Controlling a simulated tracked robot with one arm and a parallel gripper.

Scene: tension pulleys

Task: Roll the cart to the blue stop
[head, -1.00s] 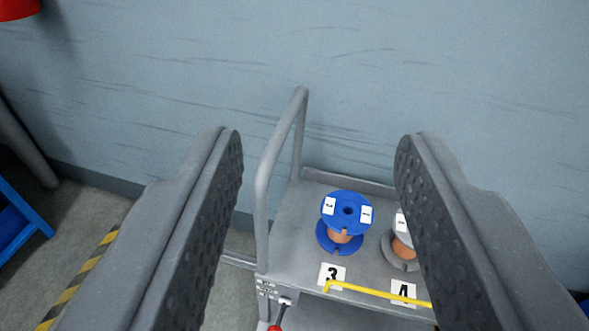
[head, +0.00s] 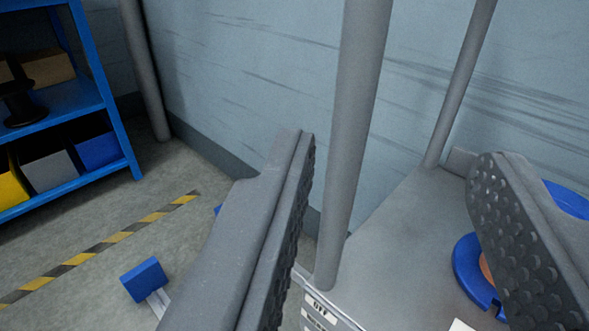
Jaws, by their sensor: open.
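The grey cart (head: 400,245) stands at the right, against the wall. Its upright handle post (head: 355,130) shows between the two fingers of my open gripper (head: 394,155), apart from both as far as I can see. The left finger is left of the post and the right finger is over the cart's deck. A blue block (head: 145,279), which looks like the blue stop, sits on the floor at lower left on a thin metal rail. A blue spool (head: 470,275) on the deck is partly hidden by my right finger.
A blue shelf (head: 120,120) with bins stands at the left. A grey pipe (head: 145,70) runs down the wall. A yellow-black floor stripe (head: 120,237) crosses clear floor. A small blue piece (head: 217,209) shows behind my left finger.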

